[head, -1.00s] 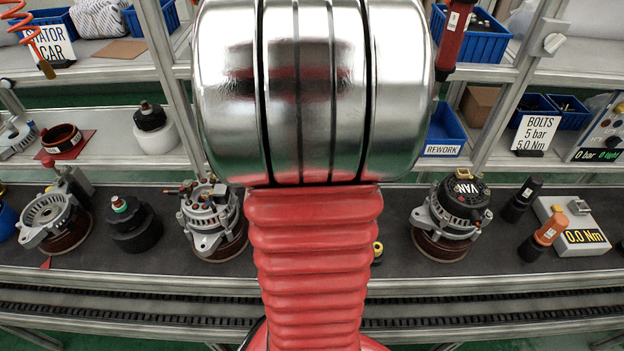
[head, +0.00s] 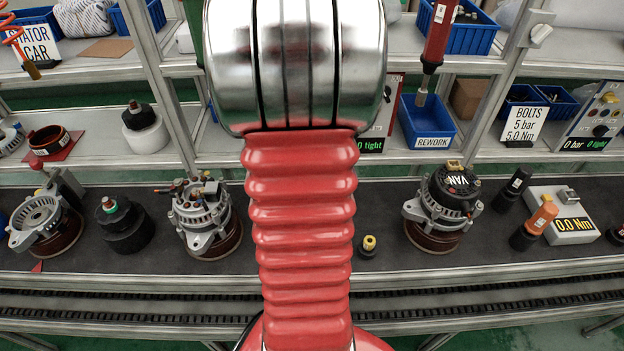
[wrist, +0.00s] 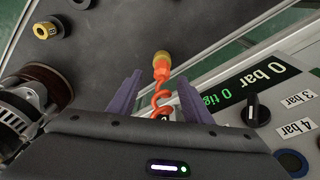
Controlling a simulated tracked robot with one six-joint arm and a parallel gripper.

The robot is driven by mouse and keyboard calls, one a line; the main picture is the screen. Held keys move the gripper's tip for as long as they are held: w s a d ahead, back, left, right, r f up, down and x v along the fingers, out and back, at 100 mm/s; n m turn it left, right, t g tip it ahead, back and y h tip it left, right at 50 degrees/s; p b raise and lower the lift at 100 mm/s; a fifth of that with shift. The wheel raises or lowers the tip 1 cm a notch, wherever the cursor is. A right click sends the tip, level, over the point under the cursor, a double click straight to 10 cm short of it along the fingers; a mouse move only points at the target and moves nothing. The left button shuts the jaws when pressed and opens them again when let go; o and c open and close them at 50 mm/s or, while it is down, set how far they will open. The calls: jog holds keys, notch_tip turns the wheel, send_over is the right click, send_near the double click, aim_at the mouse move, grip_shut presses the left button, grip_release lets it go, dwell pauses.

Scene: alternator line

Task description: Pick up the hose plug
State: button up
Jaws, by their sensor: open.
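The hose plug (wrist: 162,66), orange with a yellowish tip, shows in the wrist view on the end of an orange coiled hose (wrist: 160,98). My gripper (wrist: 160,77) has its two purple fingers spread, one to each side of the plug and coil. A gap shows on both sides, and I cannot tell the depth between them. In the head view my arm hides the gripper and this plug. Another orange coiled hose (head: 12,32) with a brownish end hangs at the upper left there.
A pressure panel (wrist: 262,98) reading 0 bar is close at the right in the wrist view. A black fitting with a yellow top (head: 368,247) stands on the dark bench. The VAN alternator (head: 440,212) is to its right, another alternator (head: 207,220) to its left.

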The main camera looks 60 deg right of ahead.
jog(key=shift+f, duration=0.1)
jog(key=shift+d+f, duration=0.2)
jog(key=shift+f, duration=0.6)
jog(key=shift+d+f, duration=0.2)
jog(key=shift+f, duration=0.65)
jog(key=shift+d+f, duration=0.2)
jog(key=shift+f, duration=0.6)
jog(key=shift+c, duration=0.3)
jog(key=c, duration=1)
jog(key=shift+r, duration=0.1)
notch_tip(320, 180, up, 28)
jog(key=shift+f, duration=0.1)
